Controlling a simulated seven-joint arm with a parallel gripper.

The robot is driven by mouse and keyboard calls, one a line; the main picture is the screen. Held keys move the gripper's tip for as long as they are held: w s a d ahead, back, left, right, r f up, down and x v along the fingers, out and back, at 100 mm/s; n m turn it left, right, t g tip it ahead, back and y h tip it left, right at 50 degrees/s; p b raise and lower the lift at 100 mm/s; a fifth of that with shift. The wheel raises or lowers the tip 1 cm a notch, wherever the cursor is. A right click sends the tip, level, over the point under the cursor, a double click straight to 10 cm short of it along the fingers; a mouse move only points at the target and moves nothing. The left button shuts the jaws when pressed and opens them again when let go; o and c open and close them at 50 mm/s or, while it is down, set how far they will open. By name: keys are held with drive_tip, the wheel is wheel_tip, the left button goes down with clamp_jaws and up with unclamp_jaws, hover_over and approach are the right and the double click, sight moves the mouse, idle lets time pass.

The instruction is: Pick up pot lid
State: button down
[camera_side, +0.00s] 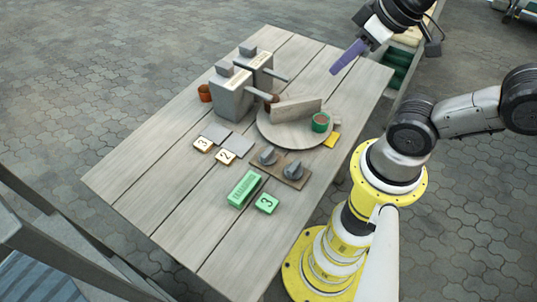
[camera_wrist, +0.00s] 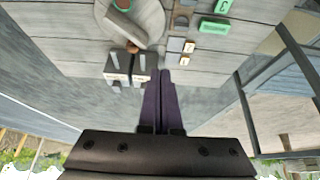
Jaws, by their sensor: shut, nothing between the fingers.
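My gripper (camera_side: 334,70) has long purple fingers and hangs above the far right edge of the table, empty, with its fingers together. The closed fingers also show in the wrist view (camera_wrist: 160,76). No object is clearly recognisable as the pot lid. Two dark grey knob-like pieces, one (camera_side: 268,156) and another (camera_side: 293,170), sit on a small brown board near the table's middle; I cannot tell whether either is a lid. A small green pot (camera_side: 320,122) with a brown top stands on a round board (camera_side: 288,136). My gripper is apart from all of these.
A wooden table (camera_side: 150,190) carries two grey box-like devices, the nearer one (camera_side: 232,98) with a projecting handle. An orange-brown pot (camera_side: 205,93) stands beside them. Green blocks (camera_side: 243,188) and numbered tags lie towards the front. The table's left part is clear.

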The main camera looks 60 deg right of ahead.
drive_tip(key=c, duration=1.6)
unclamp_jaws()
drive_tip(key=shift+c, duration=0.4)
unclamp_jaws()
